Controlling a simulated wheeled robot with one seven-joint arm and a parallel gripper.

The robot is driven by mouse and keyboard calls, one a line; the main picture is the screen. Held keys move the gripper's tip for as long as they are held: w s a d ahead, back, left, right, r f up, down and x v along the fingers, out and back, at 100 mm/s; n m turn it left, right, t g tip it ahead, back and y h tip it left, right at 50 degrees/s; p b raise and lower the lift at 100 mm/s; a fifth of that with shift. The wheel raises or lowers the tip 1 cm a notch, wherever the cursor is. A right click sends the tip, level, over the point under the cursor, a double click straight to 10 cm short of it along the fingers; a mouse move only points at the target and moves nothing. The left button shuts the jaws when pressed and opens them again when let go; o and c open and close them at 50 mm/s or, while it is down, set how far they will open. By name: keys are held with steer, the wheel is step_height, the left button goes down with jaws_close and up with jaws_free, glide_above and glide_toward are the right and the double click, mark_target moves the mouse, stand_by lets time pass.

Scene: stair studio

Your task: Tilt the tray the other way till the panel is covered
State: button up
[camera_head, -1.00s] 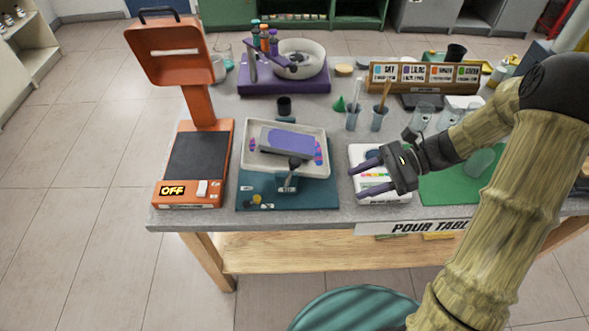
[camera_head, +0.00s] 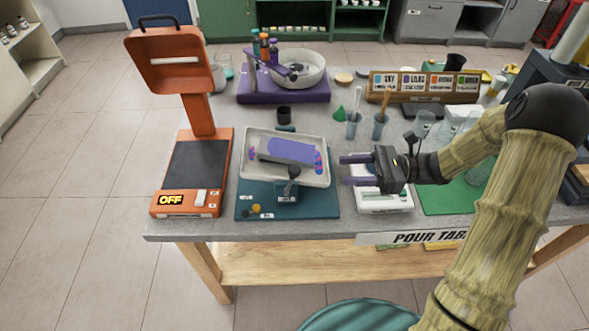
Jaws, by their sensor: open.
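A whitish tray (camera_head: 259,175) sits on a stand over a teal base plate (camera_head: 243,204) near the front of the table. A panel (camera_head: 291,150) lies in the tray, with purple over its top; its front side looks grey. Purple and magenta patches (camera_head: 318,160) show at the tray's right end and a smaller one at its left end. A dark knob or lever (camera_head: 293,173) stands at the tray's front edge. My gripper (camera_head: 342,170) is open and empty, pointing left, just right of the tray's right rim and apart from the panel. Whether it touches the rim is unclear.
An orange device (camera_head: 200,165) marked OFF stands left of the tray. A white device (camera_head: 383,201) lies below my gripper. Cups with sticks (camera_head: 354,125), a small green cone (camera_head: 339,113) and a purple stand with a white bowl (camera_head: 298,70) are behind.

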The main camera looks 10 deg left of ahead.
mark_target(295, 169)
steer(key=p+x, duration=0.1)
steer(key=x, duration=1.2)
steer(key=shift+s+a, duration=0.1)
steer(key=shift+a, duration=0.1)
jaws_close()
